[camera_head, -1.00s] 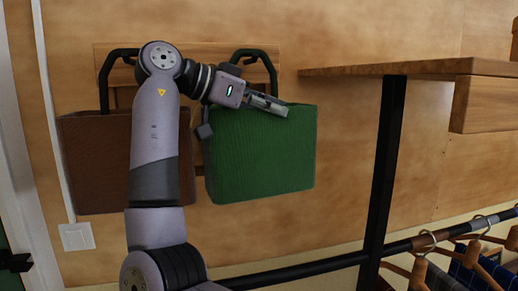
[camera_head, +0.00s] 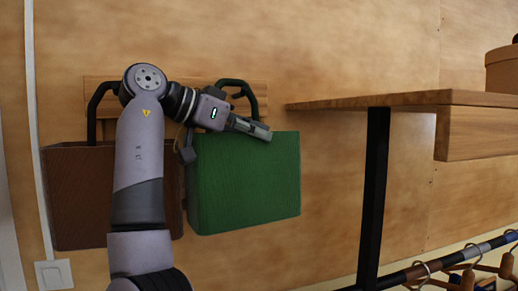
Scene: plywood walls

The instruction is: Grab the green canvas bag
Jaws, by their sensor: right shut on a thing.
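The green canvas bag (camera_head: 248,188) hangs against the plywood wall in the middle of the head view, its dark handle (camera_head: 256,95) looped above it at the wooden rack. My right gripper (camera_head: 254,128) is at the top edge of the green bag, just below the handle. It is shut on the bag's upper part; the exact hold is partly hidden by the gripper body. My left gripper is not in view.
A brown bag (camera_head: 75,200) hangs to the left, partly behind my right arm. The wooden rack (camera_head: 185,88) is behind both. A wooden shelf (camera_head: 400,99) with a black post (camera_head: 374,190) stands to the right, above a clothes rail with hangers (camera_head: 465,275).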

